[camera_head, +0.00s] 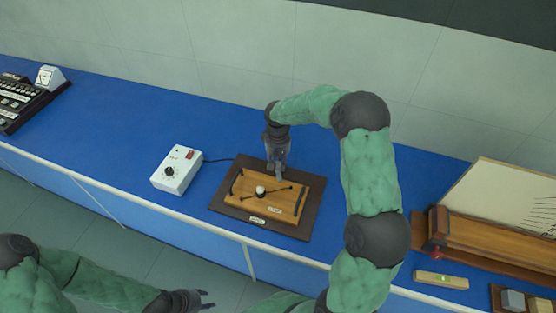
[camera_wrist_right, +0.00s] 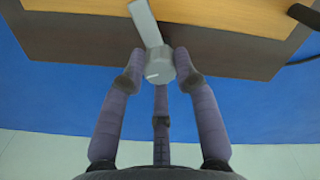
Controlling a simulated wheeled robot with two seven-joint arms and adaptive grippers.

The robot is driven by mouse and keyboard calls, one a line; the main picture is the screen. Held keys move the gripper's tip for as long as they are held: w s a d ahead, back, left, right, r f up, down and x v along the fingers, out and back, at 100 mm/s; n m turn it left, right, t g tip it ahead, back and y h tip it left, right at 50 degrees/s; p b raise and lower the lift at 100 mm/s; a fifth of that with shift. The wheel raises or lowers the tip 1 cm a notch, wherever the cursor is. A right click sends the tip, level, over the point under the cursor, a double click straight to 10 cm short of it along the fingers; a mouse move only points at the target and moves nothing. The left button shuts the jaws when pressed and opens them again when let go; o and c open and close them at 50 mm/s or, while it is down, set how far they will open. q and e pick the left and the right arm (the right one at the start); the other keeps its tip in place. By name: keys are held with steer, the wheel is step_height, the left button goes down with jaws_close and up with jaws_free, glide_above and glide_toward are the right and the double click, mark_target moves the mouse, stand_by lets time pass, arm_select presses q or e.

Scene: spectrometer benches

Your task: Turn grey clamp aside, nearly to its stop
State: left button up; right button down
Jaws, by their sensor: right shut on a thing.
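The grey clamp (camera_wrist_right: 149,28) shows in the right wrist view as a flat arm with a round knob (camera_wrist_right: 158,70) at its near end. Its arm reaches over the wooden board (camera_wrist_right: 225,38), tilted slightly left. My right gripper (camera_wrist_right: 160,75) is shut on the clamp, its fingers either side of the round knob. In the head view my right gripper (camera_head: 278,170) is at the far edge of the wooden board (camera_head: 250,204) and hides the clamp. My left gripper (camera_head: 208,299) is open and empty in front of the bench, low in the picture.
The board lies on a brown base (camera_head: 232,213) with a white knob and dark rods on it. A white control box (camera_head: 176,170) stands to its left, with a cable behind. A wooden instrument (camera_head: 480,245) stands at the right.

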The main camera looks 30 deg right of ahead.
steer(key=n+p, duration=0.1)
steer(key=n, duration=0.1)
steer(key=n+p, duration=0.1)
steer(key=n, duration=0.3)
steer(key=shift+w+r+p, duration=0.2)
steer(key=shift+r+p, duration=0.05)
steer(key=shift+p, duration=0.15)
steer(key=n+p, duration=0.2)
steer(key=n, duration=0.3)
steer(key=shift+n, duration=0.3)
steer(key=c, duration=0.9)
jaws_free()
steer(key=shift+a+f, duration=0.1)
steer(key=shift+c, duration=0.2)
steer(key=shift+f, duration=0.1)
step_height(320, 180, up, 12)
